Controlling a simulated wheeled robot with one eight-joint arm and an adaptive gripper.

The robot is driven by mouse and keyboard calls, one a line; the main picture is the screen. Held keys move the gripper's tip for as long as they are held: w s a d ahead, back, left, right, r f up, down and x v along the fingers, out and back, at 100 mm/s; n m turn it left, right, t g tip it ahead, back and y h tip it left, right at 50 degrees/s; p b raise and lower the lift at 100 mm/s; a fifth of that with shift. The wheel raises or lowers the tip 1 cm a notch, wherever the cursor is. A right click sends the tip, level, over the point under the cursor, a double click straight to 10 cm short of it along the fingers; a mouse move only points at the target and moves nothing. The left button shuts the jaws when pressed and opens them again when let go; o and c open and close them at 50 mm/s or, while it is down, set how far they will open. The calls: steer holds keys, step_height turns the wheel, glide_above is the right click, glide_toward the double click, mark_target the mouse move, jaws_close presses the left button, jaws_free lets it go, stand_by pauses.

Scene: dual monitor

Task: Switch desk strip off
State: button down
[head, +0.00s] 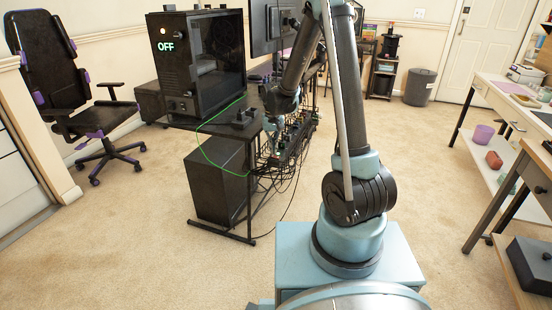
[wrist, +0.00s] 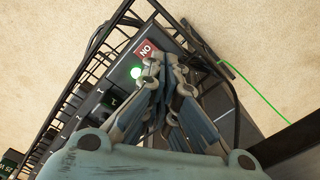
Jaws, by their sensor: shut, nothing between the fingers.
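The desk strip (head: 292,140) is a dark bar with plugs and cables, mounted along the near side of the black desk. In the wrist view the strip (wrist: 107,98) lies in a black wire tray. A red label (wrist: 146,50) on its end seems to read ON, upside down, and a green light (wrist: 136,72) glows beside it. My gripper (wrist: 158,62) is shut and empty, with its fingertips right over the strip's end by the label. Whether they touch it is unclear, and the fingers may hide the switch. In the head view my gripper (head: 271,124) is small and dark by the desk edge.
A black computer case (head: 205,65) showing green OFF stands on the desk (head: 190,123), near a monitor (head: 272,26). Cables hang below the strip, and a green cable (head: 217,165) runs down at the left. A dark cabinet (head: 215,185) stands underneath. Open carpet lies in front.

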mark_target(273, 156)
steer(key=shift+f, duration=1)
stand_by(0.8)
steer(key=shift+r, duration=3.5)
